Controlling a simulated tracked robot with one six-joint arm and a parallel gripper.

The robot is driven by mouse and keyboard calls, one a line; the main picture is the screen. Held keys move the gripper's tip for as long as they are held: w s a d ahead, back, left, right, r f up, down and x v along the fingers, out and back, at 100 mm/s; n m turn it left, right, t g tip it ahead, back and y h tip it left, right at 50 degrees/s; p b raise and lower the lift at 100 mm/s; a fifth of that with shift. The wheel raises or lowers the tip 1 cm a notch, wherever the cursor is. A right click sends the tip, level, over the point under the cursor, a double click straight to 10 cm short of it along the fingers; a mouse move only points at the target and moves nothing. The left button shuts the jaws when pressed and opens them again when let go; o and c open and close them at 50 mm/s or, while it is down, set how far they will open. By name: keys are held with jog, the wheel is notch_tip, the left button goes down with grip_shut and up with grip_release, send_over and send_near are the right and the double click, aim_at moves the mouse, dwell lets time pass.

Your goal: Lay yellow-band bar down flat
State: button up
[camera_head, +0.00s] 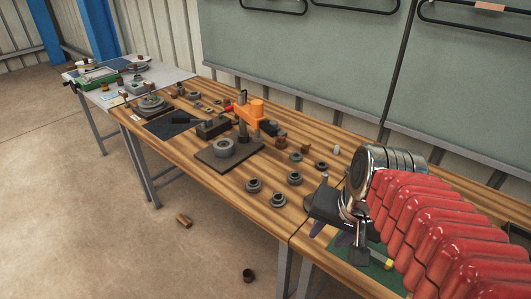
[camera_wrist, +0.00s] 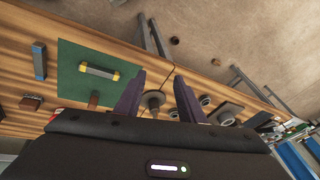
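The yellow-band bar (camera_wrist: 99,71) is grey with yellow at both ends and appears to lie flat on a green mat (camera_wrist: 72,87) in the wrist view. In the head view, one yellow end of the bar (camera_head: 387,264) shows on the mat (camera_head: 371,279), partly hidden by my arm. My gripper (camera_wrist: 158,78) is open, with two dark purple fingers apart and nothing held between them. The bar is to the left of both fingers in the wrist view, not touching them. My gripper (camera_head: 330,232) is above the bench in the head view.
A blue-ended bar (camera_wrist: 39,60) lies left of the mat. A grey stepped part (camera_wrist: 152,100) shows between the fingers, on the bench beyond. An orange press (camera_head: 255,110) and several round grey parts stand on the wooden bench (camera_head: 215,185). Two small brown pieces lie on the floor.

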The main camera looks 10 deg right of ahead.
jog(key=a+n, duration=0.1)
jog(key=n, duration=0.1)
jog(key=s+a+r+n+t, duration=0.1)
jog(key=a+n, duration=0.3)
jog(key=shift+s+a+r+n+t, duration=0.25)
jog(key=shift+s+r+n+t, duration=0.05)
jog(key=shift+r, duration=0.05)
jog(key=shift+c, duration=0.6)
